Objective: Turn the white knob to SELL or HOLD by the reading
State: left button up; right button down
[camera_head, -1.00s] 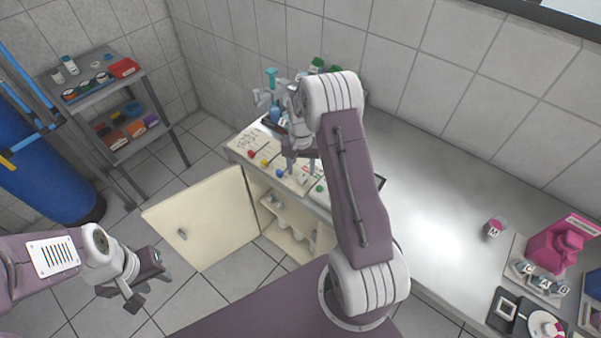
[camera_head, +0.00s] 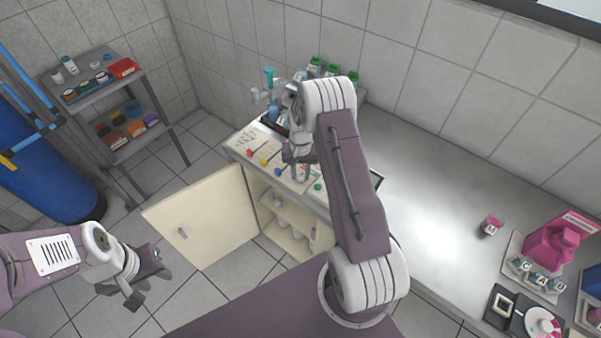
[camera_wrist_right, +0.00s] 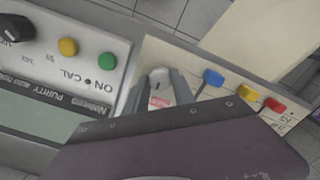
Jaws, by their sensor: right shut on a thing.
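The white knob (camera_wrist_right: 159,76) sits on the cream valve panel (camera_wrist_right: 213,55), with a small red label beside it. My right gripper (camera_wrist_right: 158,84) is shut on the white knob, one finger on each side of it. In the head view this gripper (camera_head: 300,174) reaches down to the panel and hides the knob. The purity meter (camera_wrist_right: 113,43) stands beside the panel. Its display (camera_wrist_right: 38,115) is partly cut off, and I cannot read a value on it. My left gripper (camera_head: 148,279) is open and empty over the floor at the lower left.
Blue (camera_wrist_right: 213,77), yellow (camera_wrist_right: 247,92) and red (camera_wrist_right: 274,104) handles line the panel beside the white knob. An open cabinet door (camera_head: 205,220) hangs below. Green-capped bottles (camera_head: 315,66) stand behind. The counter (camera_head: 430,200) to the right is largely clear.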

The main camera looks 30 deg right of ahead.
aim_at(300, 175)
jog(key=n, duration=0.4)
jog(key=shift+n, duration=2.3)
jog(key=c, duration=1.1)
grip_release()
jog(key=shift+o, duration=0.2)
notch_tip(300, 175, up, 9)
jog(key=b, duration=0.1)
jog(key=shift+b, duration=0.3)
jog(key=shift+r, duration=0.1)
